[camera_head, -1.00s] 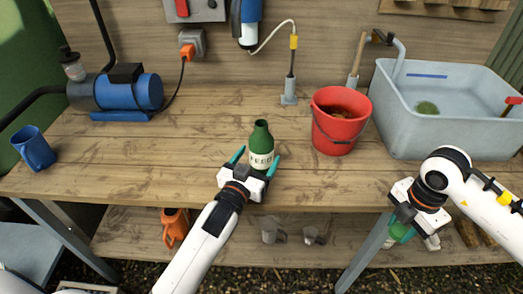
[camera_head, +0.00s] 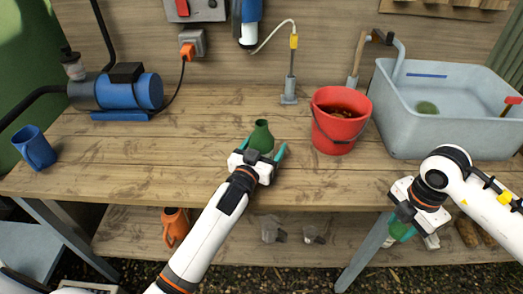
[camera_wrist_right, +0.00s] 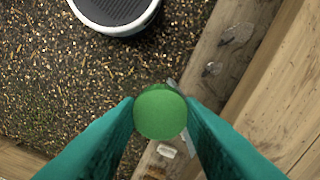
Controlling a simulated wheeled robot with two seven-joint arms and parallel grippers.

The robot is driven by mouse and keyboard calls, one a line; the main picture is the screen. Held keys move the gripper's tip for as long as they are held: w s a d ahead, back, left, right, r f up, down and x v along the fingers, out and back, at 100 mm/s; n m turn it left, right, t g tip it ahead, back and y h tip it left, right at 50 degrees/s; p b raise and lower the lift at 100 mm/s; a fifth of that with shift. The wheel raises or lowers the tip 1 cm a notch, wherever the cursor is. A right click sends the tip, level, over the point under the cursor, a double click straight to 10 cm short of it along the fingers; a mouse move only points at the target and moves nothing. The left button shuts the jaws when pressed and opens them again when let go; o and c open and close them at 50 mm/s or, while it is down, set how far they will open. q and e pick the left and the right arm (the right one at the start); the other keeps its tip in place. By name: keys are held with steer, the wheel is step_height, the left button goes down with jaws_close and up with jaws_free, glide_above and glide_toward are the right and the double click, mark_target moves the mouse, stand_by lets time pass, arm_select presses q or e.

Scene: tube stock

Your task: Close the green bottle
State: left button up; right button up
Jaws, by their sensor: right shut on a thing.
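The green bottle (camera_head: 262,138) stands upright on the workbench near its front edge, its dark mouth uncovered. My left gripper (camera_head: 263,149) is at the bottle, with its teal fingers spread on either side and its body covering the lower part and label. The fingers look open, with a small gap at the right finger. My right gripper (camera_head: 399,231) is at the front right, beyond the bench edge. It is shut on a round green cap (camera_wrist_right: 160,114), which shows between the teal fingertips in the right wrist view.
A red bucket (camera_head: 340,128) stands right of the bottle, with a grey sink (camera_head: 450,125) beyond it. A blue pump (camera_head: 130,92) and a blue mug (camera_head: 34,147) are at the left. The bench between mug and bottle is clear.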

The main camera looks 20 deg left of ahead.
arm_select(q)
steer(key=c, duration=1.2)
steer(key=shift+r, duration=0.2)
steer(key=shift+r+p, duration=0.6)
steer(key=shift+r, duration=4.2)
arm_select(e)
steer(key=shift+r, duration=0.6)
